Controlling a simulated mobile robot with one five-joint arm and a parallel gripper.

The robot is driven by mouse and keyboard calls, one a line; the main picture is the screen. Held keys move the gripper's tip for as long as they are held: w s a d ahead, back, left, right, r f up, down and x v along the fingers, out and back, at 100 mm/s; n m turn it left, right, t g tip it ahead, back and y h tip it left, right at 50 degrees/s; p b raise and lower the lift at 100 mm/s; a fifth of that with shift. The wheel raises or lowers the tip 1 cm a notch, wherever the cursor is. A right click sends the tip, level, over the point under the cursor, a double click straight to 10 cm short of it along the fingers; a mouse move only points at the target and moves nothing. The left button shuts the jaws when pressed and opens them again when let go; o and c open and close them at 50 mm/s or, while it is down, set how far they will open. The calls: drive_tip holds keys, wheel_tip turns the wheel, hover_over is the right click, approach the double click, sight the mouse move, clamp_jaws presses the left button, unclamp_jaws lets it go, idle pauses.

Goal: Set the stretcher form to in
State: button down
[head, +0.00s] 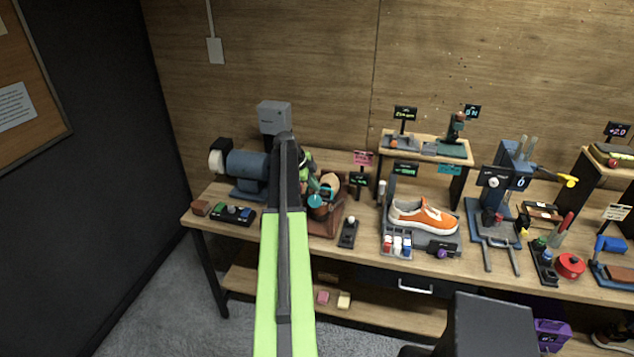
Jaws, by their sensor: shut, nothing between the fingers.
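My lime-green and dark arm rises from the bottom of the head view and covers part of the bench's left half. My gripper (312,186) is small and mostly hidden behind the arm's far end; it appears shut and empty, close to a brown stand (325,229). On this stand sit a tan rounded piece (331,182) and an orange and teal piece (317,207). The tan piece may be the stretcher form, but I cannot tell for sure, nor whether it is in or out. Contact with the gripper cannot be made out.
A small dark block with a white knob (351,221) stands right of the stand, below a small dark display (358,180). An orange sneaker (424,215) lies further right. A blue-grey motor (247,165) and a button panel (232,215) are at left. Small signs crowd the back.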

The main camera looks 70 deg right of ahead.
drive_tip(key=p+v, duration=0.8)
drive_tip(key=v, duration=0.2)
drive_tip(key=shift+s+a+r, duration=0.1)
